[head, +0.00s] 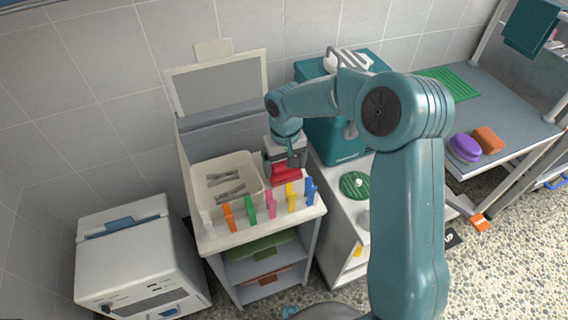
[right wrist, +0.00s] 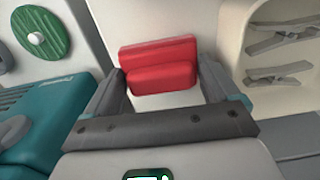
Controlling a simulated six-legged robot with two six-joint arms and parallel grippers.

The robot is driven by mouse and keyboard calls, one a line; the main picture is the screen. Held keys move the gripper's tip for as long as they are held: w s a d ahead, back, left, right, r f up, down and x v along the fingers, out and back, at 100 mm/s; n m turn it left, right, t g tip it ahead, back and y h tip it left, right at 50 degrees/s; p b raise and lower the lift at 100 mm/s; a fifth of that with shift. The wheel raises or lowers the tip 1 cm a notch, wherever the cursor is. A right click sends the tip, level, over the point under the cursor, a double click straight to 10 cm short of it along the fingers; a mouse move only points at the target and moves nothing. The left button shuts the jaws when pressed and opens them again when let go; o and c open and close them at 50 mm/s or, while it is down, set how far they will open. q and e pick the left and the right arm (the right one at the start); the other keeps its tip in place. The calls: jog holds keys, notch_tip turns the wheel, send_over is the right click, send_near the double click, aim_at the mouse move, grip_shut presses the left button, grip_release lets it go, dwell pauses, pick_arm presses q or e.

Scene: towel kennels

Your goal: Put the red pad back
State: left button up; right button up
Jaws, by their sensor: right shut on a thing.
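The red pad (head: 286,175) is in my right gripper (head: 285,162), low over the white top of the small cabinet (head: 316,211), right of the cream tray. In the right wrist view the red pad (right wrist: 160,66) sits between the two grey fingers, which are shut on its sides. It has a thicker lower block and a thinner back part. I cannot tell whether its underside touches the cabinet top. My left gripper is not in view.
Beside the pad is the cream tray (head: 202,210) with grey clips. Several coloured clips, one of them green (head: 250,208), line the cabinet's front edge. A teal box (head: 330,138) and a round green lid (head: 355,185) are to the right. A raised panel (head: 219,86) stands behind.

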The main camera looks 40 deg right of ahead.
aim_at(284, 164)
jog(key=shift+f, duration=0.1)
jog(key=o, duration=0.8)
jog(key=shift+w, duration=0.1)
jog(key=shift+c, duration=0.2)
jog(key=shift+r, duration=0.25)
notch_tip(284, 164, up, 12)
jog(key=p, duration=0.1)
jog(key=shift+f+p, duration=0.15)
jog(key=shift+p, duration=0.15)
